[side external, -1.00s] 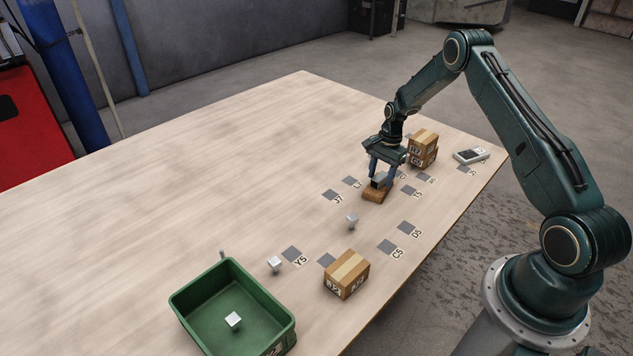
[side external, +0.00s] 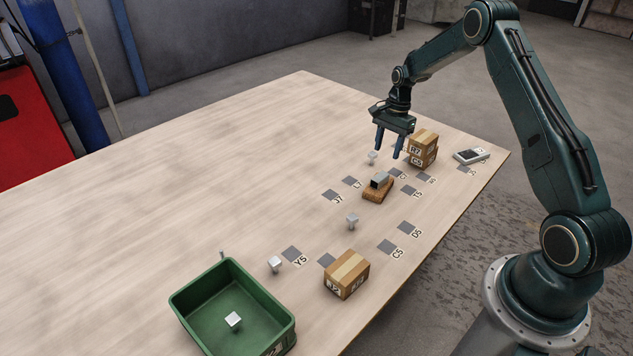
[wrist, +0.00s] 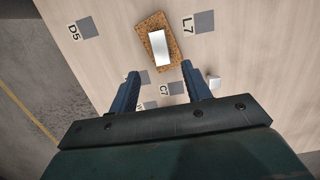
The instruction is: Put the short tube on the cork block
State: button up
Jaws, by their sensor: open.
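The short tube (side external: 379,180), a grey metal piece, lies on top of the brown cork block (side external: 373,196) on the table. In the wrist view the tube (wrist: 159,48) rests within the outline of the cork block (wrist: 146,26), with cork showing around it. My gripper (side external: 388,152) is open and empty, raised above the table behind the cork block and apart from the tube. In the wrist view its two fingers (wrist: 160,78) are spread, with the tube beyond their tips.
Small grey brackets stand about, one behind the block (side external: 372,157) and one in front (side external: 352,220). A carton (side external: 346,275) and a green bin (side external: 232,305) are nearer. The table's left is clear.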

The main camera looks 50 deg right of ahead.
jog(key=shift+d+r, duration=0.2)
jog(key=shift+r, duration=1.1)
jog(key=s+a+r+n+t+h, duration=0.1)
jog(key=s+a+r+n, duration=0.3)
jog(key=a+r, duration=0.55)
jog(key=s+a+r+n+t+h, duration=0.1)
jog(key=s+a+r+n, duration=0.4)
jog(key=r, duration=0.7)
jog(key=s+a+r+n+t, duration=0.1)
jog(key=s+a+n, duration=0.3)
jog(key=s, duration=0.6)
jog(key=s+a+r+n+t, duration=0.2)
jog(key=s+a+n, duration=0.3)
jog(key=s+a, duration=0.3)
jog(key=shift+s+r+t, duration=0.3)
jog(key=shift+s+r, duration=0.1)
jog(key=shift+s, duration=0.95)
jog(key=shift+o, duration=0.2)
